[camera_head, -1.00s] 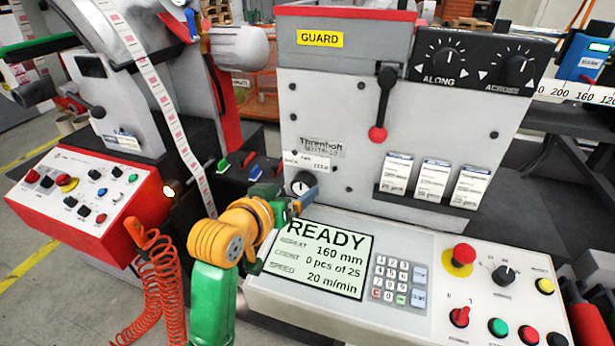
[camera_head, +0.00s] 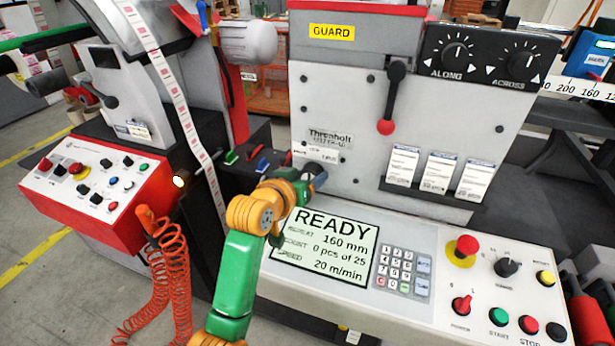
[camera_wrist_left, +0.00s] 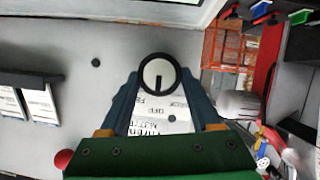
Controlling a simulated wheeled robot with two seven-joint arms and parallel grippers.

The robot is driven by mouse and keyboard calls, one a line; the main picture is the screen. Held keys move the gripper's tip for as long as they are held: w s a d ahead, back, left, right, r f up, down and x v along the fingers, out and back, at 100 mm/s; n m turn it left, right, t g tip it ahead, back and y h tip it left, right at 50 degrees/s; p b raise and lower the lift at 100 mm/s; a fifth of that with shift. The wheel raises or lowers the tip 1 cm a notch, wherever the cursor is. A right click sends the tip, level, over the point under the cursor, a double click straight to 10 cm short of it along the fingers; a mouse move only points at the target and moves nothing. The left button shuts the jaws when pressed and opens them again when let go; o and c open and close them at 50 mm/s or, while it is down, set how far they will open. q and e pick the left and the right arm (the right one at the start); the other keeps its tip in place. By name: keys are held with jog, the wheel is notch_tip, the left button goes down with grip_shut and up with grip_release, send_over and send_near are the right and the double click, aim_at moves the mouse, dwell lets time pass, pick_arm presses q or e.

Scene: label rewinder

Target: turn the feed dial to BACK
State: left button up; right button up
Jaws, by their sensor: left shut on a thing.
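The feed dial (camera_wrist_left: 159,76) shows in the left wrist view as a round knob with a dark rim and a pale face. Its dark pointer mark aims down in that picture, roughly toward the word OFF on the partly hidden label plate (camera_wrist_left: 166,112). My left gripper (camera_wrist_left: 157,79) has a blue finger on each side of the dial and is shut on it. In the head view my left gripper (camera_head: 313,181) is at the machine face, just above the READY screen (camera_head: 328,245), and covers the dial. My right gripper is not in view.
The control panel (camera_head: 440,310) with keypad, buttons and switches spreads below and right of the gripper. A red control box (camera_head: 60,212) and a coiled orange hose (camera_head: 178,275) are at left.

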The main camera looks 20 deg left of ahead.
pick_arm(q)
jog(key=shift+a+r+n+h+p, duration=0.15)
jog(key=shift+n+h+p, duration=0.3)
jog(key=shift+p, duration=0.55)
jog(key=shift+n+h+p, duration=0.35)
jog(key=shift+n+p, duration=0.2)
jog(key=shift+n, duration=0.1)
jog(key=shift+a+f+n+t+h+p, duration=0.1)
jog(key=shift+f+n+t+h+p, duration=0.2)
jog(key=shift+n, duration=0.5)
jog(key=shift+n+h, duration=0.7)
jog(key=shift+n, duration=0.1)
jog(key=o, duration=1.4)
jog(key=shift+w, duration=0.1)
